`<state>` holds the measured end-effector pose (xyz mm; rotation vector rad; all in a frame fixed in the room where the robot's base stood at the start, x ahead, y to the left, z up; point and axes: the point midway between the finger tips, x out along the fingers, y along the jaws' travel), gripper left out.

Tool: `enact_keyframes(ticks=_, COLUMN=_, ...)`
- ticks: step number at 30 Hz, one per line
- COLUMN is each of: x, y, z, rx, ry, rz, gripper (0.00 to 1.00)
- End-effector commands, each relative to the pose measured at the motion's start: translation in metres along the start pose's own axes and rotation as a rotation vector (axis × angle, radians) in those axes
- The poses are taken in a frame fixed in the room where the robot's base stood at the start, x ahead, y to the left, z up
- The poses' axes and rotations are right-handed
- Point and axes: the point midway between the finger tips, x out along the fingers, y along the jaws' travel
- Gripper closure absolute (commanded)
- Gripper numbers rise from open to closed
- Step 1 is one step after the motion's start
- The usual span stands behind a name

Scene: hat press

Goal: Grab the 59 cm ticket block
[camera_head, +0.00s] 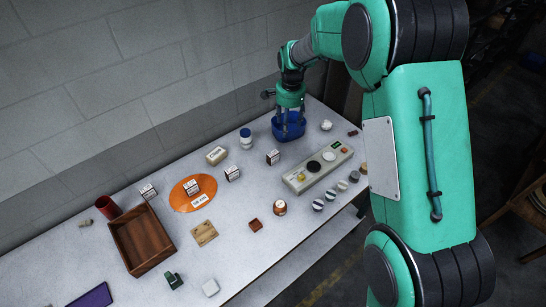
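Several small white-and-dark blocks with printed labels stand in a row along the table. One block (148,191) is at the left, another block (191,187) is on the orange oval mat (180,203), a third block (232,174) is right of the mat, and the rightmost block (273,158) is near the control panel. Their print is too small to read, so I cannot tell which says 59 cm. My gripper (288,124) points down at the blue container (289,132), behind and right of the rightmost block. Its fingertips overlap the container in view; their opening is unclear.
A control panel (300,183) with knobs lies right of the blocks. A wooden tray (140,241) and red cup (105,206) stand left. A blue-capped jar (245,138) and cream box (217,155) are behind the row. Small items dot the front edge.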

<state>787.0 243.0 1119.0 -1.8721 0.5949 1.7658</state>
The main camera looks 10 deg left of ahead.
Motion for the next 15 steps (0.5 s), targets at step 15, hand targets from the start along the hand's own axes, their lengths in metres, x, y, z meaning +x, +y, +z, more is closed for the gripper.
enact_keyframes(ticks=15, x=0.106, y=-0.053, z=0.015, rx=0.107, ry=-0.034, rz=0.057, gripper=0.41)
